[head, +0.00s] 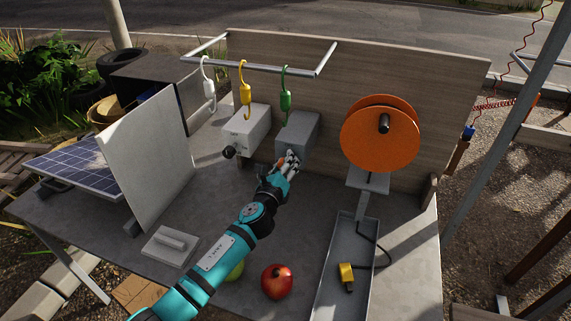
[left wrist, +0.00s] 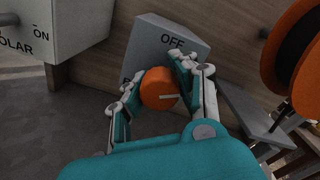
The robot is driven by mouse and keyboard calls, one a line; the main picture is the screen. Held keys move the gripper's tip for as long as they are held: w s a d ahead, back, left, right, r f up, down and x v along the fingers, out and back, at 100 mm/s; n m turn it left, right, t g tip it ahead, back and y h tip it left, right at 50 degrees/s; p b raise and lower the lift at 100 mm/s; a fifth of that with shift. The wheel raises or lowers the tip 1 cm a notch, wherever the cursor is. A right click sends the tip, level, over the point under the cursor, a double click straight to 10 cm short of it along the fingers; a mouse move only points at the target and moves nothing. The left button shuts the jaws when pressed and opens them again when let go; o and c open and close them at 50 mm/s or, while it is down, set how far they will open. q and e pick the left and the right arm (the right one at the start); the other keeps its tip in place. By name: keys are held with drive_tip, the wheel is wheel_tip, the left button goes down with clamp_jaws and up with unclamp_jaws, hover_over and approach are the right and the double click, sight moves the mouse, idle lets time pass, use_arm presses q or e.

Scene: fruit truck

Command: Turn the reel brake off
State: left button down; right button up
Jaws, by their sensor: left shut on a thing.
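The grey brake box (head: 300,130) stands on the table against the wooden back board, left of the orange reel (head: 381,138). In the left wrist view the box (left wrist: 150,43) has the word OFF at the top of its front. An orange round knob (left wrist: 156,88) sits on that front, with a pale pointer line toward the right. Lettering to the knob's left is mostly hidden by a finger. My left gripper (head: 286,163) is at the box front. In the left wrist view its fingers (left wrist: 158,90) close around the knob from both sides. My right gripper is out of view.
A white box (head: 245,130) with a black knob stands left of the brake box. White, yellow and green hooks (head: 286,95) hang from a rail above. An apple (head: 277,281), a grey tray (head: 340,270) and a grey handled plate (head: 171,246) lie in front.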

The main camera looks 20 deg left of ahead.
use_arm(q)
drive_tip(key=n, duration=0.6)
drive_tip(key=shift+f+b, duration=0.15)
drive_tip(key=shift+b, duration=0.15)
drive_tip(key=n, duration=0.5)
drive_tip(key=shift+n, duration=0.4)
drive_tip(key=c, duration=1.3)
unclamp_jaws()
drive_tip(key=o, duration=0.4)
drive_tip(key=shift+s, duration=0.1)
drive_tip(key=shift+c, duration=0.2)
drive_tip(key=s, duration=1.2)
drive_tip(key=shift+a+r, duration=0.2)
drive_tip(key=shift+r, duration=0.05)
